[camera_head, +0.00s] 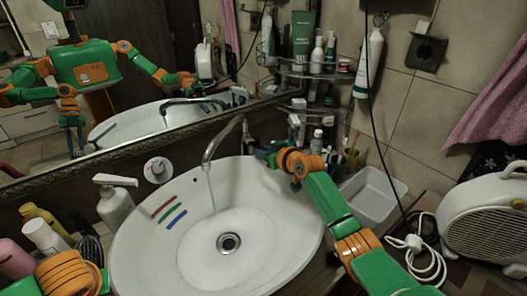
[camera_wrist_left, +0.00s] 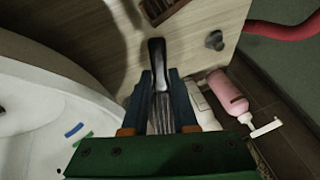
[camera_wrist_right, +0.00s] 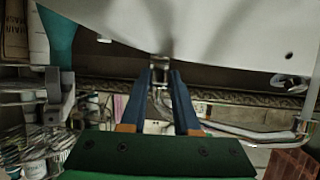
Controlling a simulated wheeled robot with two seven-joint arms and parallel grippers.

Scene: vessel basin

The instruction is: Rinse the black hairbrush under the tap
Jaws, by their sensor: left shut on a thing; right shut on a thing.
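The black hairbrush (camera_wrist_left: 158,52) is between the fingers of my left gripper (camera_wrist_left: 160,88), which is shut on it. Its dark handle points away past the fingertips. In the head view the brush (camera_head: 90,247) is at the lower left, outside the basin rim. The metal tap (camera_head: 222,138) arches over the white basin (camera_head: 285,235), and a thin stream of water falls from it. My right gripper (camera_head: 262,152) is beside the tap's base, shut on the tap handle (camera_wrist_right: 160,73), which is mostly hidden in the head view.
A soap dispenser (camera_head: 115,205) and several bottles (camera_head: 45,238) stand left of the basin. A white tray (camera_head: 375,195) is at the right, with a white fan heater (camera_head: 488,222) beyond. Corner shelves hold bottles. The space above the basin's left half is clear.

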